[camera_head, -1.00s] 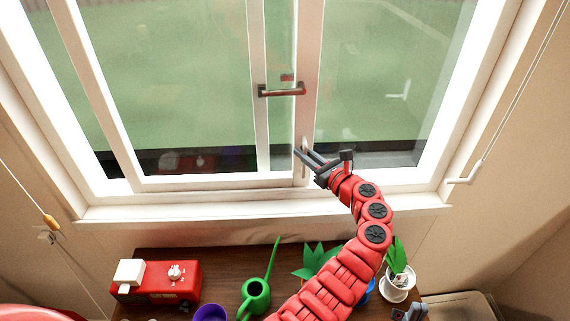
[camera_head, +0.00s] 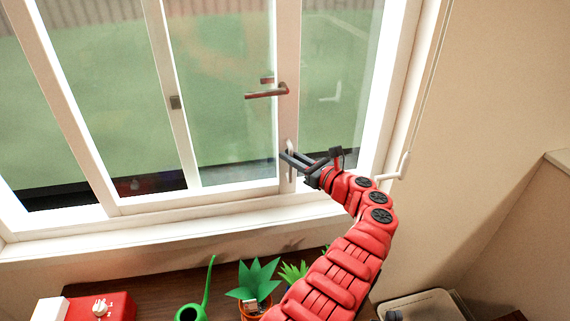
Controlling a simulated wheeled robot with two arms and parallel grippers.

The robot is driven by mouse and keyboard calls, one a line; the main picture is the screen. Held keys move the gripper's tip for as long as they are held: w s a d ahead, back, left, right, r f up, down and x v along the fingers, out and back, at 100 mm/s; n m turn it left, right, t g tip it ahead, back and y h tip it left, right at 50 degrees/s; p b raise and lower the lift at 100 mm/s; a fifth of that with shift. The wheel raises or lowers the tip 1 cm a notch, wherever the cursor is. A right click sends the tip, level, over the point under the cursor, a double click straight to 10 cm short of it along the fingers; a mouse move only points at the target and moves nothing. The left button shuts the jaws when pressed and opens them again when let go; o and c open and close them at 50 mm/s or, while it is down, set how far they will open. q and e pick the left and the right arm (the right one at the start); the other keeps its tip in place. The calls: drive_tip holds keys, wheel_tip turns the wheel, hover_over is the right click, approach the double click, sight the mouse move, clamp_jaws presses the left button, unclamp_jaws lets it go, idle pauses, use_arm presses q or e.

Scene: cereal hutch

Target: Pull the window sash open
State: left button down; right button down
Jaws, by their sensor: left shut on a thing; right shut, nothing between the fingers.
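The window sash (camera_head: 285,115) is a white-framed pane with a dark lever handle (camera_head: 266,91) on its right stile. Its bottom rail (camera_head: 200,200) runs left from there. A pale upright pull (camera_head: 291,150) sits low on the same stile. My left gripper (camera_head: 287,160), on the red arm rising from the bottom, has its dark fingers closed on this pull. The fingers partly cover it. The sash stands to the right, overlapping the rear pane, whose stile (camera_head: 172,102) shows through its glass. My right gripper is not visible.
Below the sill (camera_head: 170,236) is a brown surface with a green watering can (camera_head: 190,312), potted plants (camera_head: 252,280) and a red box (camera_head: 103,307). A grey bin (camera_head: 425,306) stands at lower right. A white-handled cord (camera_head: 403,166) hangs right of the window.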

use_arm(q)
drive_tip(key=shift+d, duration=0.15)
idle(0.3)
drive_tip(key=c, duration=1.2)
unclamp_jaws()
drive_tip(key=shift+w, duration=0.1)
drive_tip(key=shift+o, duration=0.2)
drive_tip(key=b+v, duration=0.2)
drive_tip(key=v, duration=1.5)
drive_tip(key=shift+b, duration=0.4)
drive_tip(key=shift+d, duration=0.1)
